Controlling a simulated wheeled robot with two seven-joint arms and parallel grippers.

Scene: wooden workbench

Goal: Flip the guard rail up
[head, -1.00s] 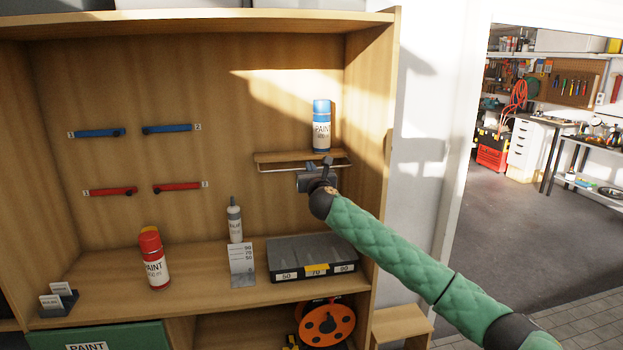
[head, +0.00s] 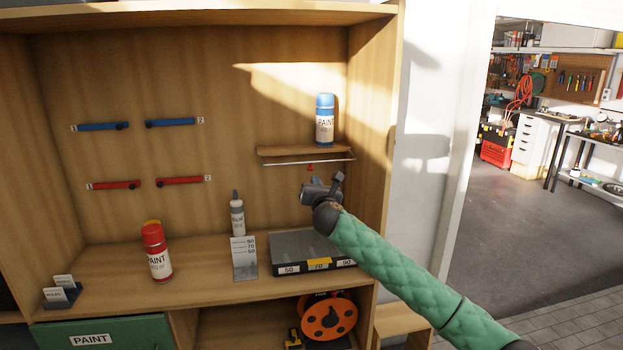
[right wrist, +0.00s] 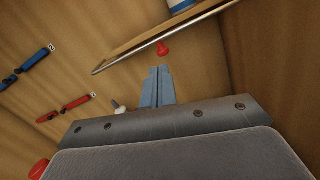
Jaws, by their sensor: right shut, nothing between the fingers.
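The guard rail (head: 308,162) is a thin metal bar along the front of the small wooden shelf (head: 285,152), at or just below its front edge. The rail also shows in the right wrist view (right wrist: 150,45), slanting above my fingers. A red knob (head: 310,168) sits below the shelf; it shows in the right wrist view too (right wrist: 162,48), just beyond my fingertips. My right gripper (head: 317,183) is shut and empty, below the rail and apart from it. Its closed fingers (right wrist: 158,82) point toward the knob. My left gripper is not in view.
A blue paint can (head: 325,120) stands on the small shelf. Below are a grey box (head: 300,243), a white bottle (head: 237,217), a metal label stand (head: 244,260) and a red paint can (head: 156,252). Blue and red bars (head: 102,127) are on the back panel. The cabinet's side wall (head: 372,140) is close right.

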